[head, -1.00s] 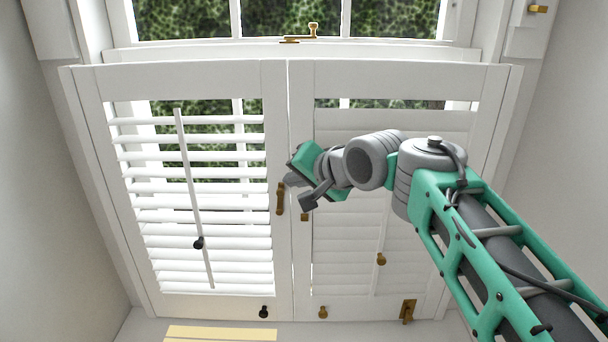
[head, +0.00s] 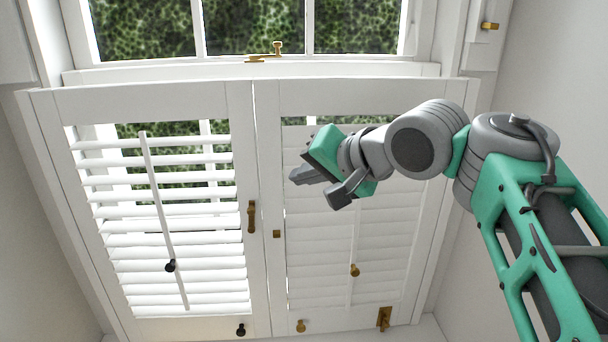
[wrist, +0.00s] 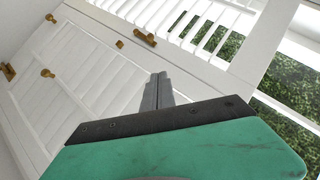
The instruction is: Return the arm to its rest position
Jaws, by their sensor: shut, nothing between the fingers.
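My gripper (head: 303,176) is in front of the right shutter panel (head: 268,290) in the head view, with its fingers pointing left. In the wrist view my gripper (wrist: 158,78) shows its two grey fingers together and empty. My arm bends from the right side of the head view, with its green and grey links reaching in front of the panel. The gripper stands apart from the shutters as far as I can tell, and part of the right panel is hidden behind the arm.
The left shutter panel (head: 240,130) has open slats; the right panel's slats look closed. A brass latch (head: 251,216) is on the left panel's inner edge. Brass knobs (head: 355,270) and a black knob (head: 170,265) stick out. White walls (head: 30,240) flank the window.

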